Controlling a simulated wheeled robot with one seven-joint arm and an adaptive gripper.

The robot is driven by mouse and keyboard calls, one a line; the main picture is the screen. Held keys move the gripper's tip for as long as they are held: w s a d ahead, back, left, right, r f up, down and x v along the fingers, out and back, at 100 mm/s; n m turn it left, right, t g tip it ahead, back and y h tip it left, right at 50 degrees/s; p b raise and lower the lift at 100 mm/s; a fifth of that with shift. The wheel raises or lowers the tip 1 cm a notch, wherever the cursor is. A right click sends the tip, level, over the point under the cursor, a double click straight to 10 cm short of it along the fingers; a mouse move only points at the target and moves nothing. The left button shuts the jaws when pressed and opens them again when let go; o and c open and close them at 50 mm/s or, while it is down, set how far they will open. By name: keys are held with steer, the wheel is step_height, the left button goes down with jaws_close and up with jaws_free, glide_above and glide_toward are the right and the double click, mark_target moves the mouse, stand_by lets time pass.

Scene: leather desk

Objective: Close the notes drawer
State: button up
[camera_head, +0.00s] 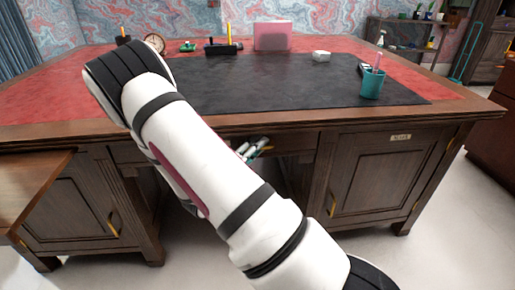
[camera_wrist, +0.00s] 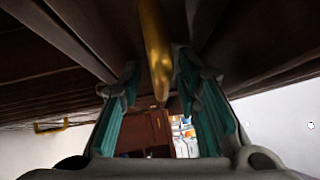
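I cannot tell whether this is the notes drawer. A small label plate (camera_head: 400,137) sits on the right side of the desk front, too small to read surely. My gripper (camera_wrist: 163,115) is open in the wrist view, with teal finger pads apart. A gold handle (camera_wrist: 154,45) under dark wood shows between and above the fingers, with gaps at both sides.
A wooden panel or drawer (camera_head: 30,185) juts in at the left, near a cabinet door with a gold handle (camera_head: 113,225). On the desktop stand a teal cup (camera_head: 371,85), a pink box (camera_head: 273,37) and a clock (camera_head: 154,42). The floor (camera_head: 420,255) at right front is clear.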

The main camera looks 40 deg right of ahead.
steer(key=v, duration=1.2)
stand_by(0.5)
